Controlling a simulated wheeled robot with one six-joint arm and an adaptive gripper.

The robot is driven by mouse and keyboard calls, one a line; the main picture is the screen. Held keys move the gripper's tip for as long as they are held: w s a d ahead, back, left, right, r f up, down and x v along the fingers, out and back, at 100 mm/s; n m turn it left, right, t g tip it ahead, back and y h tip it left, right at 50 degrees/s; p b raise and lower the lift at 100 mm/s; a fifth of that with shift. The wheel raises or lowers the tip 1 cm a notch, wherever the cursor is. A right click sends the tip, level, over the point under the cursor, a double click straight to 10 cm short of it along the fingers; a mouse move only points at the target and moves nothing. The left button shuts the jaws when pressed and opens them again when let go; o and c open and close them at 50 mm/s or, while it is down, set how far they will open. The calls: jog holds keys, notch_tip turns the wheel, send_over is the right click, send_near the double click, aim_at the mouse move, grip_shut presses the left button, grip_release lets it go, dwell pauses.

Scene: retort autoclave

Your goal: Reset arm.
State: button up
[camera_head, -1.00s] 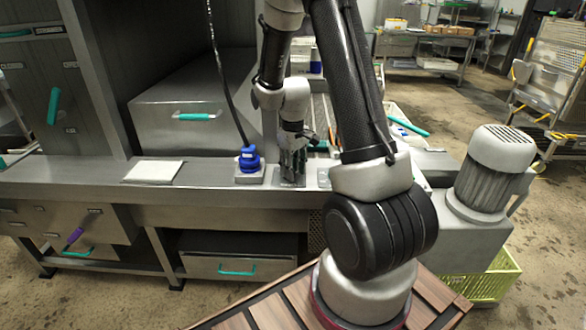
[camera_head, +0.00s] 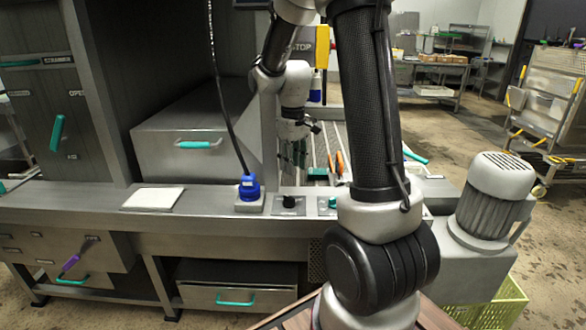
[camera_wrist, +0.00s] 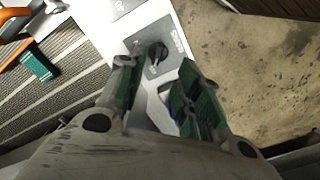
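My gripper (camera_head: 299,150) is raised behind the front control ledge, in front of the slatted bed, and appears empty. In the wrist view my gripper (camera_wrist: 160,88) shows two green-padded fingers spread apart with a gap between them. A black knob (camera_head: 289,201) on a grey plate stands uncovered on the ledge; it also shows in the wrist view (camera_wrist: 157,52), beyond the fingertips and apart from them. My upper arm hides part of the ledge at the right.
A blue plug (camera_head: 249,187) with a black cable stands left of the knob. A white sheet (camera_head: 153,198) lies farther left. Orange-handled tools (camera_head: 339,162) and a green block (camera_head: 318,173) lie on the slatted bed. A motor housing (camera_head: 492,195) stands right of my arm.

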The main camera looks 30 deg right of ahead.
dwell(0.4)
jog(key=s+a+r+t, duration=0.1)
jog(key=s+a+r, duration=0.1)
jog(key=s+r, duration=0.2)
jog(key=s+a+r+m+t, duration=0.1)
jog(key=s+r, duration=0.4)
jog(key=s, duration=0.6)
jog(key=s+a+r+m+t, duration=0.1)
jog(key=s+a+r+t, duration=0.1)
jog(key=s+r, duration=0.2)
jog(key=shift+s+a+r, duration=0.3)
jog(key=shift+s+a, duration=0.05)
jog(key=shift+s, duration=1.3)
